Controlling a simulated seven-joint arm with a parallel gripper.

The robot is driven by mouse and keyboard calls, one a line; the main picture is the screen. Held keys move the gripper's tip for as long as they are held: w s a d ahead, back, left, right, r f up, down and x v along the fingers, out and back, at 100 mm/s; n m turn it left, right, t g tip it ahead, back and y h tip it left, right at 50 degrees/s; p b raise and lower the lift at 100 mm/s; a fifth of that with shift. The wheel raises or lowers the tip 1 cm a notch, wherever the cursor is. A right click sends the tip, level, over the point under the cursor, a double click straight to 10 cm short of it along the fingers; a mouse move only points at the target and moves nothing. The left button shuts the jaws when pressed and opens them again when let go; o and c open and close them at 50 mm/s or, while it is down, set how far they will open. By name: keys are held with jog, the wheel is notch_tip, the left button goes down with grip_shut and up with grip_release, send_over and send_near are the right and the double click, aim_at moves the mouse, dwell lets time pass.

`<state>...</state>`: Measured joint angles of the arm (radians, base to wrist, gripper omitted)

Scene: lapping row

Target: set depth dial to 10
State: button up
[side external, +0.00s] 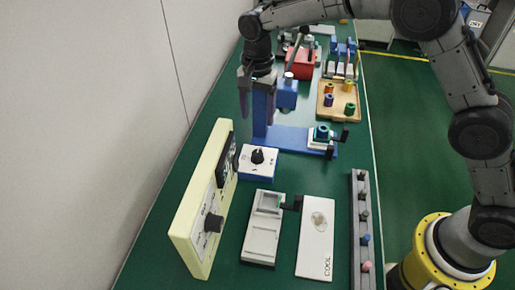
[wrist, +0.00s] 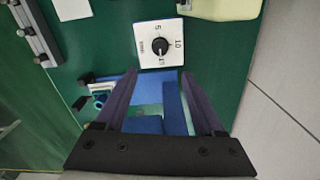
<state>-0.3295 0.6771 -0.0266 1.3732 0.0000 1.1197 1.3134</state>
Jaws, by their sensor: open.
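The dial with a black knob sits on a small blue box with a white face (side external: 258,160) on the green bench. In the wrist view its white face (wrist: 159,43) shows a mark like 5 at the top, 10 at the right and 15 at the bottom. The black knob (wrist: 159,46) seems to have a pale mark toward the bottom, near 15, but it is too small to be sure. My gripper (side external: 257,112) is open and empty, pointing down above the bench, behind the dial box. In the wrist view my gripper (wrist: 158,75) is apart from the dial, which lies beyond the fingertips.
A blue stand (side external: 285,137) is below and beside my fingers. A tall cream panel (side external: 190,235) with another black knob (side external: 213,222) stands left of the dial. A pale tray (side external: 262,228), a white COOL plate (side external: 316,238) and a grey rail (side external: 361,230) lie in front.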

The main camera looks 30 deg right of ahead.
aim_at(258, 152)
notch_tip(258, 152, down, 13)
jog(key=shift+f, duration=0.2)
dwell(0.3)
grip_shut()
dwell(0.4)
